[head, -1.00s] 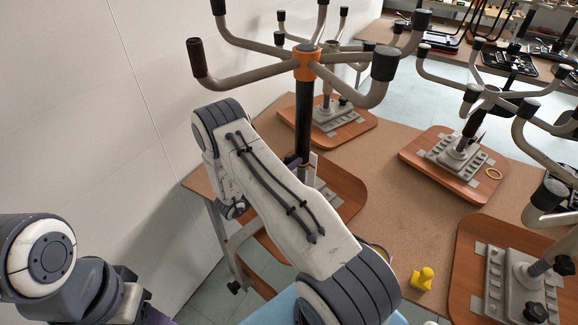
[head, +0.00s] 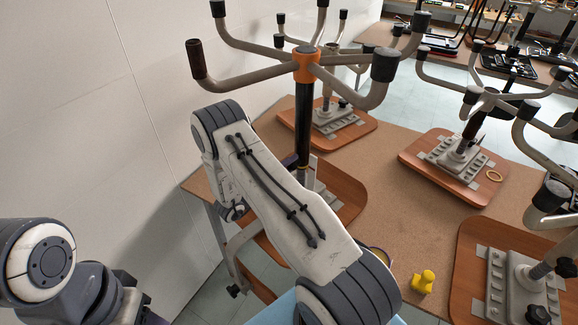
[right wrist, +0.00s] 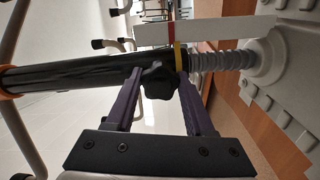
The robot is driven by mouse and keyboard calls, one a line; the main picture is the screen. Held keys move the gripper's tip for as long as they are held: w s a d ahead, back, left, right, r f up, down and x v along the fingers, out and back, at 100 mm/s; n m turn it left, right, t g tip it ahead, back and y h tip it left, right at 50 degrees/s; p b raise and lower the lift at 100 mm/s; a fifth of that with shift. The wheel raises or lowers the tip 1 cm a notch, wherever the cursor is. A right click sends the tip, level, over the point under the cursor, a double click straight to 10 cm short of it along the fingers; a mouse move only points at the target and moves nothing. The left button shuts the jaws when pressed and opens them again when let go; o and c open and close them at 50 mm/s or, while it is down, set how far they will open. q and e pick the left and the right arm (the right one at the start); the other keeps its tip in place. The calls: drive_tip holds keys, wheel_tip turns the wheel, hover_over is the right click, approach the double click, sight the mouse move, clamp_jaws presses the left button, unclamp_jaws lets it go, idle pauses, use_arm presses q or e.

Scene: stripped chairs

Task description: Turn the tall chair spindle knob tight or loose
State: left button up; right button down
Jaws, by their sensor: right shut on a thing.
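The tall chair spindle is a black upright post (head: 303,120) under an orange hub (head: 306,64) with several curved arms. It stands at the back left of the table and lies sideways in the right wrist view (right wrist: 75,72). Its black lobed knob (right wrist: 158,80) sits between the fingers of my right gripper (right wrist: 160,82), which is shut on it. In the head view the right gripper (head: 292,161) is small and dark at the post, partly behind my right arm, and the knob is hidden there. My left gripper is out of view; only part of the left arm shows at lower left.
Other stripped chairs stand on wooden seat boards, one behind (head: 335,118) and others at right (head: 455,158). A pale wall (head: 80,110) is close on the left.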

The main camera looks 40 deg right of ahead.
drive_tip(key=shift+n, duration=0.5)
drive_tip(key=shift+c, duration=1.3)
unclamp_jaws()
drive_tip(key=s+a+b, duration=0.1)
drive_tip(key=a+b, duration=0.2)
drive_tip(key=a, duration=0.7)
drive_tip(key=shift+s+a, duration=0.15)
drive_tip(key=shift+a, duration=0.1)
